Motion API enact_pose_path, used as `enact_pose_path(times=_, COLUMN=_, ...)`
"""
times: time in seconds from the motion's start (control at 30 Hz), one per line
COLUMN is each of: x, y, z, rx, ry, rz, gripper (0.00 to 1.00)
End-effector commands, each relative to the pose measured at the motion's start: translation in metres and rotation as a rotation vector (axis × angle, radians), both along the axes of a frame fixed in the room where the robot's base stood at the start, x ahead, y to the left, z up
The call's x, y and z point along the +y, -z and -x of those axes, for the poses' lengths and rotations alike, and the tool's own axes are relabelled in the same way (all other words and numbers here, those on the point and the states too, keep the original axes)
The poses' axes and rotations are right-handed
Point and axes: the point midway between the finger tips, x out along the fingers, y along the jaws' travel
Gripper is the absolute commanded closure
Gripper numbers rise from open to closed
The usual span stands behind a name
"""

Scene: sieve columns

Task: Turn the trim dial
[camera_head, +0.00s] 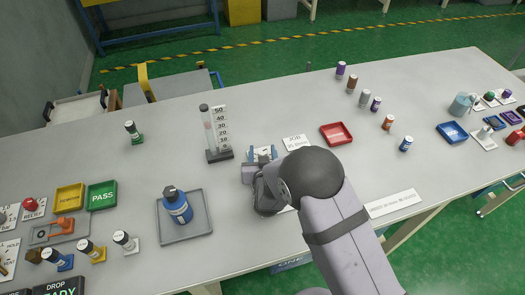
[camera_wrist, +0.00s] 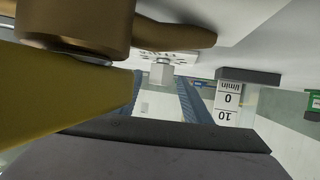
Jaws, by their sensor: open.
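In the wrist view, upside down, a small grey knob (camera_wrist: 160,74) stands on a white plate (camera_wrist: 178,56) with partly hidden lettering. It looks like the trim dial. My gripper (camera_wrist: 162,98) is open, its two blue-edged fingers to either side of the knob. Whether they touch it I cannot tell. In the head view my gripper (camera_head: 262,154) is low over the middle of the bench, beside the flow tube (camera_head: 209,128). My arm hides most of the dial there. The tube's scale (camera_wrist: 230,100) shows near the fingers in the wrist view.
A large brown and yellow body (camera_wrist: 60,90) fills the wrist view's left side; I cannot tell what it is. A grey tray (camera_head: 206,225) with a blue bottle (camera_head: 176,205) lies left of my arm. A red tray (camera_head: 336,133) is to the right. The bench behind is mostly clear.

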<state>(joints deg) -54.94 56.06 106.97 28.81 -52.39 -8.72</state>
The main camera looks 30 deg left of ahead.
Motion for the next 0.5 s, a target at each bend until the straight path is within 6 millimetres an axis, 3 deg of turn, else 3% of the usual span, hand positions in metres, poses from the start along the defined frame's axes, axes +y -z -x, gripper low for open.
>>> enact_pose_path(times=0.5, x=-0.027, y=-0.021, z=0.046, rx=0.0, ry=-0.001, rz=0.0, gripper=0.55)
